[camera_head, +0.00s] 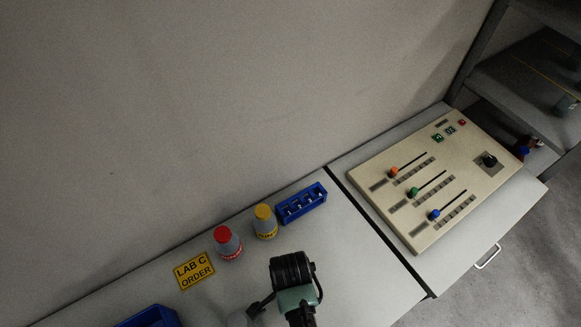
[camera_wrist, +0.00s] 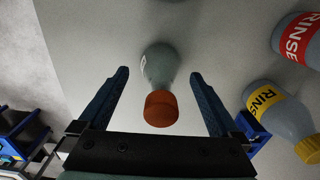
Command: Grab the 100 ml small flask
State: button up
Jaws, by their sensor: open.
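A small grey-green flask (camera_wrist: 160,65) with an orange cap (camera_wrist: 161,109) shows in the wrist view. A label is partly visible on its side; I cannot read it. My gripper (camera_wrist: 159,73) is open, with one dark blue finger on each side of the flask and a gap to both. The cap lies towards my palm. In the head view my gripper (camera_head: 254,309) is at the bottom centre, beside a greyish rounded shape (camera_head: 237,320) that may be the flask; most of it is hidden.
A red-capped bottle (camera_head: 228,242) and a yellow-capped bottle (camera_head: 265,222) marked RINSE stand near the wall. Beside them are a blue rack (camera_head: 301,203) and a LAB C ORDER sign (camera_head: 195,271). A blue container (camera_head: 150,317) is at lower left, a control panel (camera_head: 436,187) at right.

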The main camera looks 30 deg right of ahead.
jog(key=shift+f, duration=0.65)
jog(key=c, duration=1.5)
jog(key=shift+o, duration=0.2)
jog(key=shift+r, duration=0.2)
